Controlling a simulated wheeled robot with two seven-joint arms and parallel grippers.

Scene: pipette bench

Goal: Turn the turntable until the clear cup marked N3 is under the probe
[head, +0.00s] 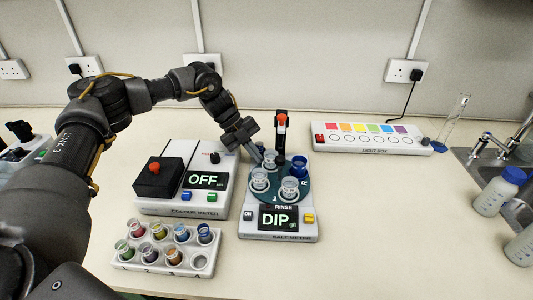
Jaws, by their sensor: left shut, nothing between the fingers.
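The teal turntable (278,196) sits on the white salt meter (278,236), whose screen reads DIP. Several cups stand on it: a clear cup (260,181) at front left, a clear cup (289,189) at front right, a cup (269,160) at the back left and a bluish cup (299,166) at the back right. I cannot read N3 on any cup. The probe's black post with a red top (282,122) rises behind the turntable; its tip is not clear. My left gripper (258,154) is shut and empty at the turntable's back-left edge; I cannot tell whether it touches. My right gripper is not in view.
The colour meter (183,210), reading OFF, stands close on the left. A rack (166,262) of coloured vials is at front left. A light box (370,150) lies at the back right, with bottles (498,190) by the sink. The bench right of the salt meter is clear.

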